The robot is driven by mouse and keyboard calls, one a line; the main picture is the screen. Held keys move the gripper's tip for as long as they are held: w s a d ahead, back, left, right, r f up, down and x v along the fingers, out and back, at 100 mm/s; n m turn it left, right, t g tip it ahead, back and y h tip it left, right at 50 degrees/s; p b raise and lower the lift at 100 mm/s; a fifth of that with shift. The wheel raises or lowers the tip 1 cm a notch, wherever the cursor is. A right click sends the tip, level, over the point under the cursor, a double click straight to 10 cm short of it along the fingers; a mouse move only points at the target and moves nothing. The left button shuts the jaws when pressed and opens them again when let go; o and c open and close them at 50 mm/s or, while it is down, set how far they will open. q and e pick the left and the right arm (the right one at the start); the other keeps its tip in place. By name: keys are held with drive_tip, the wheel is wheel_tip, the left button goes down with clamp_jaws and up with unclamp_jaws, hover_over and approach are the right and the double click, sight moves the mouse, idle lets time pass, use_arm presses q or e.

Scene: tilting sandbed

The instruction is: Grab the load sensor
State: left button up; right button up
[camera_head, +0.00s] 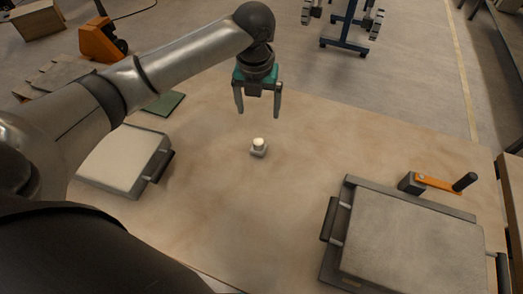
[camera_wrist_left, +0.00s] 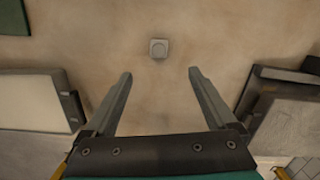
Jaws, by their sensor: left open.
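The load sensor (camera_head: 259,148) looks like a small grey block with a pale round top. It stands on the tan table near the middle. It also shows in the left wrist view (camera_wrist_left: 159,48), beyond the fingertips and between their lines. My left gripper (camera_head: 259,112) is open and empty, with its fingers pointing down above and a little behind the sensor. Its two fingers also show spread apart in the left wrist view (camera_wrist_left: 160,75). Nothing touches the sensor. My right gripper is not in view.
A pale tray with a black handle (camera_head: 122,160) lies at the left. A sandbed (camera_head: 410,245) with side handles and an orange crank (camera_head: 438,183) stands at the right. A green plate (camera_head: 164,103) lies at the back left. The table (camera_head: 235,200) around the sensor is clear.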

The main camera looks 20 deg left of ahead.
use_arm(q)
drive_tip(key=f, duration=0.1)
drive_tip(key=b, duration=0.2)
approach(258, 142)
drive_tip(key=f, duration=0.2)
drive_tip(key=w+f, duration=0.1)
drive_tip(key=f, duration=0.2)
drive_tip(key=shift+w+f, duration=0.1)
drive_tip(key=shift+w, duration=0.05)
wheel_tip(258, 142, down, 5)
drive_tip(key=shift+a+f+b, duration=0.1)
drive_tip(key=shift+f+b, duration=0.1)
drive_tip(key=shift+b, duration=0.75)
drive_tip(key=shift+r, duration=0.1)
clamp_jaws()
